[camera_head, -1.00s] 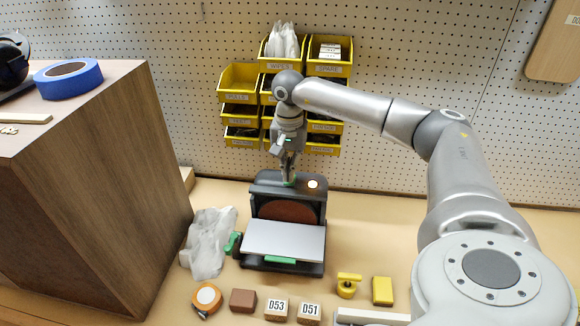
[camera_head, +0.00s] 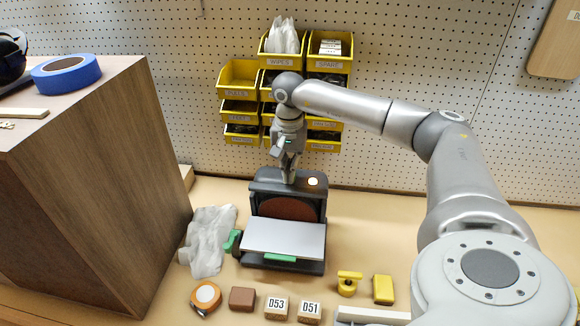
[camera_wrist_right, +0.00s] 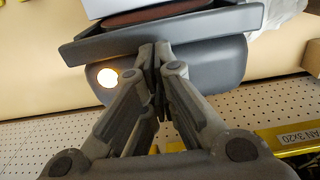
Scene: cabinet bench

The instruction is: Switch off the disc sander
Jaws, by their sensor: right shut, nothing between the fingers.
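The disc sander (camera_head: 283,180) stands on the bench, dark grey, with a brown disc (camera_head: 288,208) and a pale table in front. A round light (camera_head: 313,182) on its top glows; it also shows lit in the wrist view (camera_wrist_right: 107,78). My right gripper (camera_head: 288,181) points down with its fingertips at the sander's top, left of the light. The fingers are together with nothing between them, and the tips (camera_wrist_right: 156,50) appear at or on the housing. They hide the spot beneath them, and no switch shows there. My left gripper is out of view.
Yellow bins (camera_head: 240,75) hang on the pegboard close behind my right wrist. A crumpled clear bag (camera_head: 208,240) lies left of the sander. A tape measure (camera_head: 206,297), blocks and yellow items stand in front. A wooden cabinet (camera_head: 90,190) rises at left.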

